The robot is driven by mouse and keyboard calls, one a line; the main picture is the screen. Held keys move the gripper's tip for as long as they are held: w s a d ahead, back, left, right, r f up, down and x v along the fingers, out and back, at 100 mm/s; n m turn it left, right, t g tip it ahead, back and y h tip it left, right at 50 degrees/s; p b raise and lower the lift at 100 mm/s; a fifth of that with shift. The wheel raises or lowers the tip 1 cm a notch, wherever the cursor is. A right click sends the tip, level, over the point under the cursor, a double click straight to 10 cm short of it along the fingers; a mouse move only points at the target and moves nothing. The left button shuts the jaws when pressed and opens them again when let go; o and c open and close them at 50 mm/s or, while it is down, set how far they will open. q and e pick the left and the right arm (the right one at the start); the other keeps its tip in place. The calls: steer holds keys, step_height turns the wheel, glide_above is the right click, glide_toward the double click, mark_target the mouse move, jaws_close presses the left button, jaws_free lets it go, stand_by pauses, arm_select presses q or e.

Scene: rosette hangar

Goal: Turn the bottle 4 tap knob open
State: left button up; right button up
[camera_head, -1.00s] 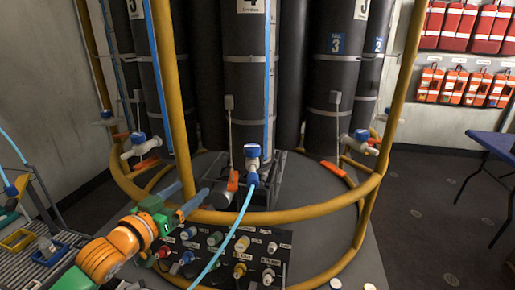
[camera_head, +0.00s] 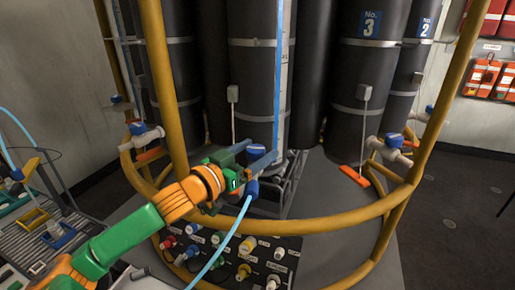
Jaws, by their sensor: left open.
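Bottle 4 is the dark centre cylinder (camera_head: 255,75) with a grey band and a blue stripe; its number label is out of the frame now. Its tap is low on its front, with a blue knob (camera_head: 256,149) and a blue hose fitting (camera_head: 252,187) below. My left gripper (camera_head: 254,158) is open, reaching in from the left over the hoop rail. Its grey-blue fingers are at the knob and partly cover the tap. Whether they touch the knob I cannot tell. The tap's orange lever is hidden behind the gripper. My right gripper is not in view.
A yellow hoop frame (camera_head: 300,218) with uprights surrounds the bottles. A light blue hose (camera_head: 232,232) drops from the tap past a panel of coloured knobs (camera_head: 215,250). Bottle 3 (camera_head: 365,70) and its tap (camera_head: 392,145) stand at right. A tray cart (camera_head: 40,235) is at left.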

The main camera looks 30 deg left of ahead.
arm_select(q)
steer(key=shift+w, duration=0.2)
steer(key=shift+c, duration=0.4)
jaws_close()
steer(key=shift+r, duration=0.1)
